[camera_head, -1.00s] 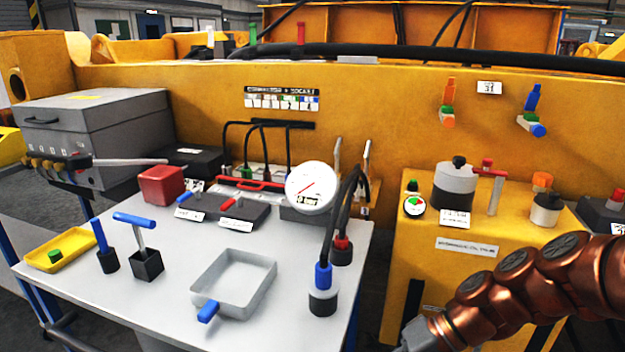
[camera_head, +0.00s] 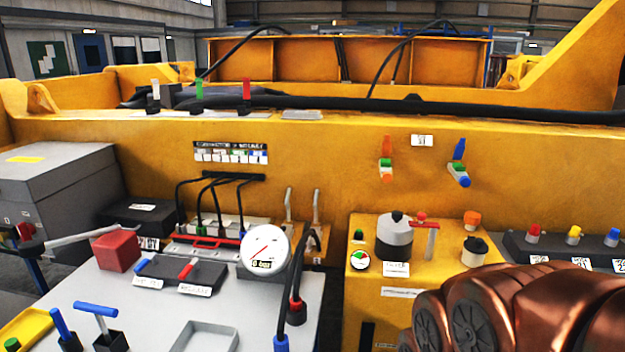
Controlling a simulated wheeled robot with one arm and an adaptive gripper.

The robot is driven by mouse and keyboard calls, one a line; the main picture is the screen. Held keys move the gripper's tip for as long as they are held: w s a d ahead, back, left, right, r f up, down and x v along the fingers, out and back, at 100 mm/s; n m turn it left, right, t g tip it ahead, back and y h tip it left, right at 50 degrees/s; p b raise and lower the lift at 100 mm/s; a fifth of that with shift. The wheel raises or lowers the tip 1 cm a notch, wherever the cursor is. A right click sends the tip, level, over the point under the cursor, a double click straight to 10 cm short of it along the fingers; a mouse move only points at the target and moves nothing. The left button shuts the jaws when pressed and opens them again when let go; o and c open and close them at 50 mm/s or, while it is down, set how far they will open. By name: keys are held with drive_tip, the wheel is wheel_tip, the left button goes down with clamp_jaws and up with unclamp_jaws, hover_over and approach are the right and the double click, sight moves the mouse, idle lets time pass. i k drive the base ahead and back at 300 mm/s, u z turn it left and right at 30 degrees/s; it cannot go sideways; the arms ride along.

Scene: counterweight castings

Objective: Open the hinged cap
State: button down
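The cap looks closed. A label (camera_head: 396,269) is fixed in front of it, but its text is hard to read. A red-topped lever on a pale post (camera_head: 428,238) stands just right of the cylinder. My copper-coloured arm fills the lower right, in front of the cabinet's right part. My gripper is outside the view.
A grey table (camera_head: 245,315) with a dial (camera_head: 264,248), black cables and a red block (camera_head: 116,251) is at left. A button box (camera_head: 560,250) is at right. The yellow wall (camera_head: 330,180) stands behind.

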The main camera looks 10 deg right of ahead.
sight(478, 245)
drive_tip(key=z, duration=1.05)
